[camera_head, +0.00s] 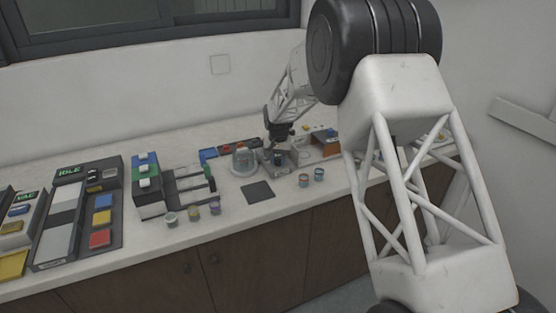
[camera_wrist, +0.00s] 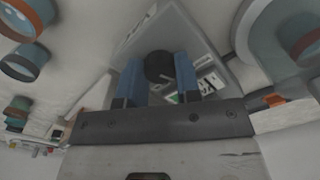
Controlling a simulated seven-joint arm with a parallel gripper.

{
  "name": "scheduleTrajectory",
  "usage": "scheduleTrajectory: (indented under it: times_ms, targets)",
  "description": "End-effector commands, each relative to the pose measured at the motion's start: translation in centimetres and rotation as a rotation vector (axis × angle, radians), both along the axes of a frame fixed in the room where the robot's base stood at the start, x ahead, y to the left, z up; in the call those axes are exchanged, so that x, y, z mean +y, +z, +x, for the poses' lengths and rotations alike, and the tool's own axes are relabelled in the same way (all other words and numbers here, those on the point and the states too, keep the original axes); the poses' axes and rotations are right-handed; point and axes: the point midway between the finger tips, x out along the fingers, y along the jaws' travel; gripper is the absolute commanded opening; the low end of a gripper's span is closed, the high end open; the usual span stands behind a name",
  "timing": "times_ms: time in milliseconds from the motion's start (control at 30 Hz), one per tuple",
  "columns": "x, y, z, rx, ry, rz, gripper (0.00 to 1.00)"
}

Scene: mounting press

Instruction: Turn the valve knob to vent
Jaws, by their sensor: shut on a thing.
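The valve knob (camera_wrist: 160,66) is a round black knob on a grey plate (camera_wrist: 205,45) with white and green labels. In the wrist view my gripper (camera_wrist: 158,74) has its two blue fingers on either side of the knob, shut on it. The knob's pointer and setting cannot be read. In the head view my gripper (camera_head: 278,150) is low over the bench beside the clear dome (camera_head: 244,160). It hides the knob there.
Cups (camera_head: 304,180) stand at the right front, and several small cups (camera_head: 193,213) stand left. A dark mat (camera_head: 257,192) lies in front of the dome. Machines with an IDLE display (camera_head: 69,172) and coloured buttons fill the left bench. Cups (camera_wrist: 22,62) also show in the wrist view.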

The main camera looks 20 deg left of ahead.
Motion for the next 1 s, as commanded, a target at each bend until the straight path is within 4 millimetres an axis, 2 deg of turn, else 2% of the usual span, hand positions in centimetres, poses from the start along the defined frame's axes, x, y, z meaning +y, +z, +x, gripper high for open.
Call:
scheduleTrajectory:
  times_ms: [200, 433, 1000]
  targets:
    - [-0.02, 0.06, 0.10, -0.002, 0.183, 0.000, 0.07]
    - [-0.02, 0.10, 0.12, -0.002, 0.318, 0.001, 0.07]
    - [0.01, 0.13, 0.14, -0.003, 0.383, 0.001, 0.07]
